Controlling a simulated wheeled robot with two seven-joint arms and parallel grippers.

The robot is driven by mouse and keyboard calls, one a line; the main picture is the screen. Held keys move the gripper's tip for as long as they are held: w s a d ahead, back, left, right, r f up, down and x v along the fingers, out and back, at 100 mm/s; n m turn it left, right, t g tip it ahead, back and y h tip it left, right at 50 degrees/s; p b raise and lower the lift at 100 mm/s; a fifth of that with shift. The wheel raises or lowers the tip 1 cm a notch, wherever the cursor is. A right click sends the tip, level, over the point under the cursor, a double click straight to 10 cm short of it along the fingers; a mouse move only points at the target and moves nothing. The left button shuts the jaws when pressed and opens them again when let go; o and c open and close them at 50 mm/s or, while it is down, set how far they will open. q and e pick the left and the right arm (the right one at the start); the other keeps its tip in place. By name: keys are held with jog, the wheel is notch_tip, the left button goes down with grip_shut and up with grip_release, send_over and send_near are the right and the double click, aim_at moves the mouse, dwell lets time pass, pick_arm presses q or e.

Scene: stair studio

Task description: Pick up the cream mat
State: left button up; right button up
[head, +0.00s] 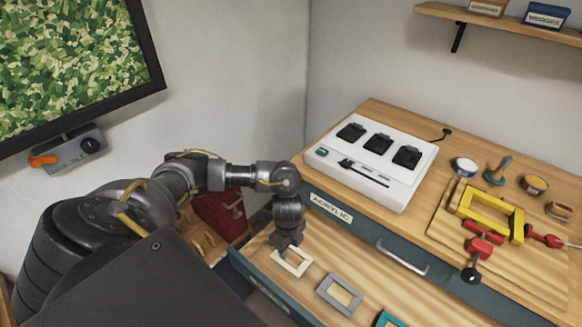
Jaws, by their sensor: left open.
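The cream mat (302,266) is a small rectangular frame with an open middle. It lies in the open wooden-bottomed drawer, at the left end of a row of mats. My left gripper (286,249) points down over its upper left part and hides some of its far edge. The left jaws are open; I cannot tell whether the fingers touch the mat. My right gripper is not in view.
A grey mat (325,290) and a teal mat (382,321) lie to the right in the drawer. The drawer labelled ACRYLIC (330,209) is above. A white device (398,190), a yellow frame (507,236) and red clamps (478,247) stand on the worktop.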

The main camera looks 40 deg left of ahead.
pick_arm(q)
jog(key=b, duration=0.3)
send_over(285, 265)
jog(key=f, duration=0.3)
jog(key=d+f, duration=0.1)
jog(key=f, duration=0.1)
jog(key=shift+w+f, duration=0.15)
jog(key=shift+f, duration=0.05)
jog(key=shift+a+f+b, duration=0.2)
jog(key=shift+a+f, duration=0.05)
jog(key=shift+f, duration=1.1)
jog(key=shift+a+f+b, duration=0.2)
jog(key=shift+f, duration=1.15)
jog(key=shift+c, duration=0.2)
grip_shut()
